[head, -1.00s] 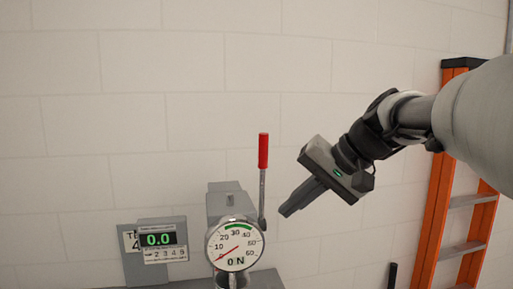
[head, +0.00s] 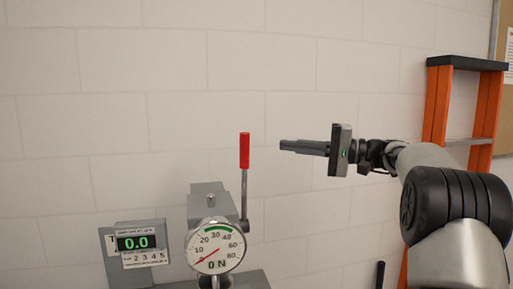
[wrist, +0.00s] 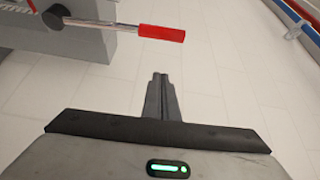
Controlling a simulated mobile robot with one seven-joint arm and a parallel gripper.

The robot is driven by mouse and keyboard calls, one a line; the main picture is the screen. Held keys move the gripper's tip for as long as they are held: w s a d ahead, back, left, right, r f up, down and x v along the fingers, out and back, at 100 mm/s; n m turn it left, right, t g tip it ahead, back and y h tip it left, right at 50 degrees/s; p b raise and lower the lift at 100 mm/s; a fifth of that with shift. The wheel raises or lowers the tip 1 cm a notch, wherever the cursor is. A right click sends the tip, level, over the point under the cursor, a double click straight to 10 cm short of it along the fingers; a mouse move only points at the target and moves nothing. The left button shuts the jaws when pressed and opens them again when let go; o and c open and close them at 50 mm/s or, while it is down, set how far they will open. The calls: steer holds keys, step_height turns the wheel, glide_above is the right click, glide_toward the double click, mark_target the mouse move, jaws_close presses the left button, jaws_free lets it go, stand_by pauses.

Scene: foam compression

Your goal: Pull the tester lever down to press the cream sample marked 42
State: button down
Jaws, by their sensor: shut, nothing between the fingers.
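The tester (head: 209,200) is a grey press with a round dial (head: 215,246) reading 0 N. Its lever (head: 244,185) stands upright on the right side, with a red grip (head: 244,151) at the top. My gripper (head: 282,146) is shut and empty, level with the red grip and to its right, with a gap between them. In the wrist view the red grip (wrist: 152,33) lies ahead of my shut fingertips (wrist: 160,75), slightly left, not touching. The cream sample marked 42 is not visible in any view.
A small display box (head: 136,242) showing 0.0 stands left of the tester. An orange ladder (head: 437,105) leans at the wall on the right, behind my arm. A board (head: 503,40) hangs at the upper right. The wall behind the lever is bare.

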steer(key=a+p, duration=0.2)
steer(key=a, duration=0.7)
steer(key=shift+s+a, duration=0.25)
steer(key=shift+s, duration=0.1)
stand_by(0.3)
